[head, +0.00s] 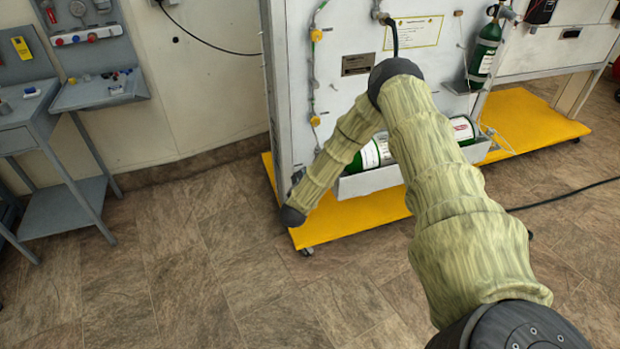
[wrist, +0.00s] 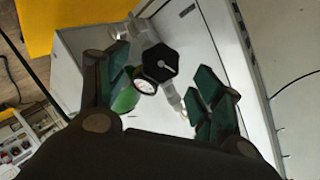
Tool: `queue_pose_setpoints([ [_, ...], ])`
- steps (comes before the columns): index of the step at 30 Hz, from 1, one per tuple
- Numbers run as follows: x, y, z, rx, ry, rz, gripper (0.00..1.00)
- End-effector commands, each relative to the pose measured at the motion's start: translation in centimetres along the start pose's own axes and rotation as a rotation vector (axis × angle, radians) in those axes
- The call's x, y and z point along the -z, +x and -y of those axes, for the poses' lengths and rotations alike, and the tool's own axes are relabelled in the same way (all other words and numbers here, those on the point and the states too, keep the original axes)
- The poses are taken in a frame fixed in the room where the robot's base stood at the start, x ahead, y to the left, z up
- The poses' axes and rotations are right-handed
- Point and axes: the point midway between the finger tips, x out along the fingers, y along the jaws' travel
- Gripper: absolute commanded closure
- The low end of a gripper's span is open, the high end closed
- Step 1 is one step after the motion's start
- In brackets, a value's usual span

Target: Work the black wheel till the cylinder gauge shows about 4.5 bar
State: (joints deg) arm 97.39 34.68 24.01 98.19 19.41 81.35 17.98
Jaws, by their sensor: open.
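In the wrist view the black wheel (wrist: 160,62) is a six-sided knob on a metal valve fitting. A small white-faced gauge (wrist: 145,86) sits beside it, its reading too small to make out. Part of a green cylinder (wrist: 125,98) shows below the gauge. My gripper (wrist: 163,80) is open, with one finger to the left of the wheel and the other to the lower right. The wheel appears between the fingers, and no contact is visible. In the head view my arm covers part of the trainer, and the wheel, gauge and gripper fingers cannot be made out.
The trainer's white panel (head: 345,100) stands on a yellow wheeled base (head: 350,220). Green cylinders lie in a low tray (head: 372,181); another green cylinder (head: 485,50) stands upright at right. A grey workbench (head: 70,200) is at left. Floor between them is clear.

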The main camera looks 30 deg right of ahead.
Motion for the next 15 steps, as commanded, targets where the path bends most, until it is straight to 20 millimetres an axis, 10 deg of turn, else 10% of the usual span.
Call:
queue_pose_setpoints([
  [15,0.0,-6.5,0.0,0.0,0.0,0.001,0.34],
])
